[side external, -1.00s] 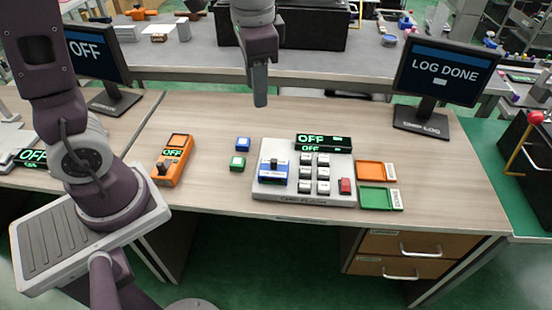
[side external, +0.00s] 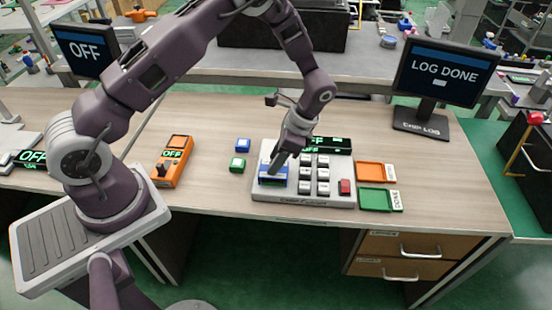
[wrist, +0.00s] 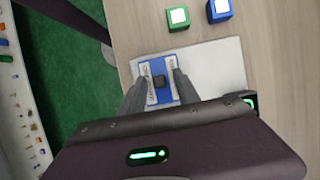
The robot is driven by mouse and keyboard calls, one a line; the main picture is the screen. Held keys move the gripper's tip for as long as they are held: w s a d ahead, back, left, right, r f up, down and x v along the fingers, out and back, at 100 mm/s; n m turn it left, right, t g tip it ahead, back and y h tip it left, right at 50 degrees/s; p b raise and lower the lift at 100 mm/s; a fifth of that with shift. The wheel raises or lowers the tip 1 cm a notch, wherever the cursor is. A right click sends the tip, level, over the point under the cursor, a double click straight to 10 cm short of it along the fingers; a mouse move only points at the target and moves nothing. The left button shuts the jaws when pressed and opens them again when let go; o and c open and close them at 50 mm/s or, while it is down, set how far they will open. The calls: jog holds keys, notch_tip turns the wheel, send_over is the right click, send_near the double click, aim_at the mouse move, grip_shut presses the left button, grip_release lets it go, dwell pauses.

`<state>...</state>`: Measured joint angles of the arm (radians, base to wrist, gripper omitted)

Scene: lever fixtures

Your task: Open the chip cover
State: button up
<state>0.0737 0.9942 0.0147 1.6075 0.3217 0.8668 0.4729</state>
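The chip cover, a blue and white block (side external: 272,181) with a dark knob on top, sits at the left end of a pale keypad fixture (side external: 320,202). Whether the fingertips touch the cover is unclear.
A green cube (side external: 237,165) and a blue cube (side external: 243,145) lie left of the fixture. An orange handheld device (side external: 173,160) is further left. Orange (side external: 370,171) and green (side external: 376,199) trays sit at right. A monitor (side external: 440,75) reads LOG DONE.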

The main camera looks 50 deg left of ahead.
grip_shut()
dwell(1.4)
